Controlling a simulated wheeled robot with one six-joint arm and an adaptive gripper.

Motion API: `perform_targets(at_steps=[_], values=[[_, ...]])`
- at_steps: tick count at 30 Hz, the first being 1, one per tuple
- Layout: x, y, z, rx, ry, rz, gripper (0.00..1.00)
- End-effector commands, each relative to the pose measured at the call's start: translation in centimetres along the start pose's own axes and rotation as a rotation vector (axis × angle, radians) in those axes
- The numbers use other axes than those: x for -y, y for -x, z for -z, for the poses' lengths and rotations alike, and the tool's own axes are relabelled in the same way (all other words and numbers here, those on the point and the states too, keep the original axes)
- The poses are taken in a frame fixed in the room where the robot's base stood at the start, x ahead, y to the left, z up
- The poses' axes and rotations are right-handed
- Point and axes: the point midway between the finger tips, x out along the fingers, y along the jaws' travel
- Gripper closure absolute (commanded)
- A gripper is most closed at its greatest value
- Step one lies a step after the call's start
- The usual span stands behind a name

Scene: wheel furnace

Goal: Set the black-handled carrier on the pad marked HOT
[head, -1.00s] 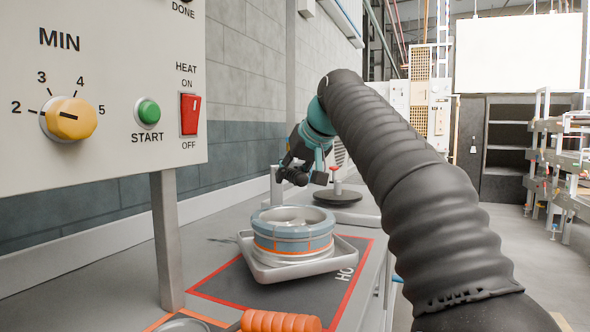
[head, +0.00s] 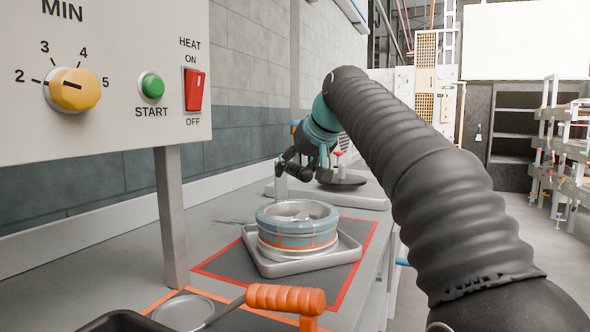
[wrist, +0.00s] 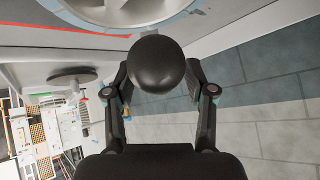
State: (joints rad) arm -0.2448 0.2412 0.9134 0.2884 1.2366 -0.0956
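The black-handled carrier shows as a light metal tray (head: 345,258) with a blue-grey, orange-banded wheel (head: 298,240) on it. It is over the dark, red-bordered pad (head: 310,292); I cannot tell whether it touches. No lettering shows on the pad now. My gripper (head: 298,170) is at the carrier's far side. In the wrist view its fingers (wrist: 157,85) stand on both sides of the carrier's round black handle knob (wrist: 157,75) and appear shut on it. The wheel's rim (wrist: 135,18) shows beyond the knob.
An orange handle (head: 285,298) and a dark pan edge (head: 120,320) lie in front, by a grey disc (head: 182,310). The control panel (head: 120,110) and its post (head: 170,220) stand left. A black disc with a red knob (head: 340,181) is behind.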

Motion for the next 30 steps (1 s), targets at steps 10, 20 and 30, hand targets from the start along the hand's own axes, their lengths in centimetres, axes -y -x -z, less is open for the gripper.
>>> perform_targets(at_steps=[10, 20, 30], values=[[0.0, 2.1, 0.2, -0.003, 0.0, 0.0, 0.45], [0.0, 8.7, 0.3, -0.002, 0.0, -0.001, 0.45], [0.1, 12.0, 0.1, 0.0, 0.0, 0.0, 0.45]])
